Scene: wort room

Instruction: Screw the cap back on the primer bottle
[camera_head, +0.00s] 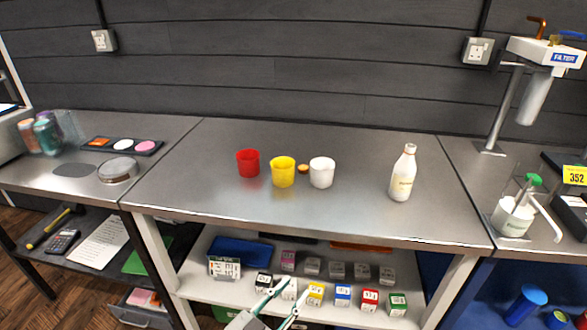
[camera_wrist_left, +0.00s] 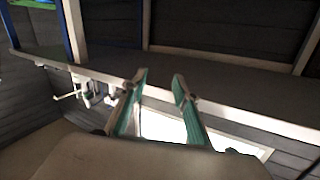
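A white bottle (camera_head: 402,176) with a printed label stands upright on the middle steel table at the right; its narrow neck is at the top and I see no coloured cap on it. A small orange-brown round thing (camera_head: 303,169), possibly the cap, lies on the table between the yellow and white cups. My left gripper (camera_head: 282,288) is at the bottom of the head view, in front of the lower shelf and well below the tabletop. Its fingers are apart and empty, which also shows in the left wrist view (camera_wrist_left: 160,82). My right gripper is not in view.
A red cup (camera_head: 248,163), a yellow cup (camera_head: 283,172) and a white cup (camera_head: 322,173) stand left of the bottle. The table front (camera_head: 330,222) is clear. Several small boxes (camera_head: 343,295) stand on the shelf below. A filter stand (camera_head: 500,110) rises at the right.

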